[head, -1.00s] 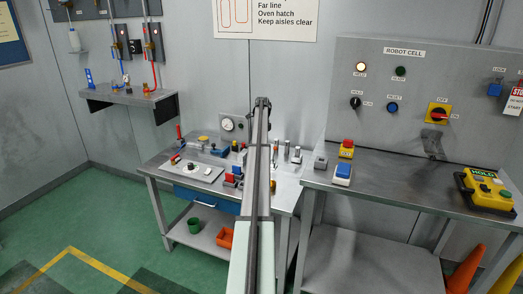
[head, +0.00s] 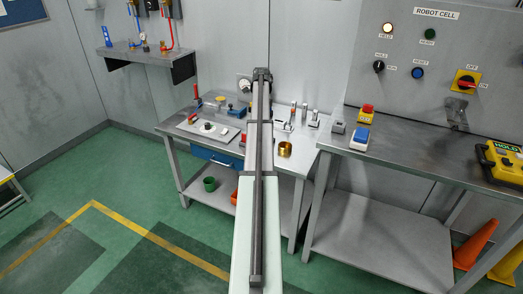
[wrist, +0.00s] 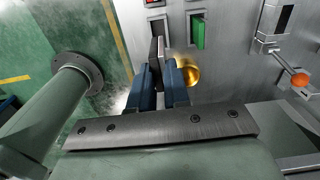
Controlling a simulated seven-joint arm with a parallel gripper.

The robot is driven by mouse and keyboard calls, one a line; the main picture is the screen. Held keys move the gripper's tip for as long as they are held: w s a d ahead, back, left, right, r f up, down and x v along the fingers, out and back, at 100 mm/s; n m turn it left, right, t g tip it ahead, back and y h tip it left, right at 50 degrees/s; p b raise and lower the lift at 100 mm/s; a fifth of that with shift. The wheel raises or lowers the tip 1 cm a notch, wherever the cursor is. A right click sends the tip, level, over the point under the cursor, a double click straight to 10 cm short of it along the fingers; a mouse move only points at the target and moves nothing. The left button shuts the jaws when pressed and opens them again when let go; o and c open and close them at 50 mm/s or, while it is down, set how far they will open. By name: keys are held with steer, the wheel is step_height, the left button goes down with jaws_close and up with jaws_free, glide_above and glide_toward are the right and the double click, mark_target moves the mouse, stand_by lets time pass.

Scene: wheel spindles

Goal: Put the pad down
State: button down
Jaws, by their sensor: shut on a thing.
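In the wrist view my gripper (wrist: 161,72) has its two blue fingers shut on a thin dark grey piece, which I take to be the pad (wrist: 155,50). The pad stands on edge between the fingers and sticks out past their tips. In the head view my arm reaches over the workbench (head: 307,160) and hides the gripper and pad. I cannot tell how high the pad is above the bench top.
A gold cup (head: 285,149) stands on the bench right of my arm; it shows beside the right finger in the wrist view (wrist: 190,73). A green block (wrist: 198,30) and a lever with an orange ball (wrist: 300,79) are near. The control bench (head: 400,150) stands to the right.

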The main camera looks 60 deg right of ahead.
steer(key=shift+f, duration=5)
steer(key=shift+f, duration=0.1)
steer(key=c, duration=1.1)
jaws_free()
step_height(320, 180, up, 12)
steer(key=shift+r, duration=0.1)
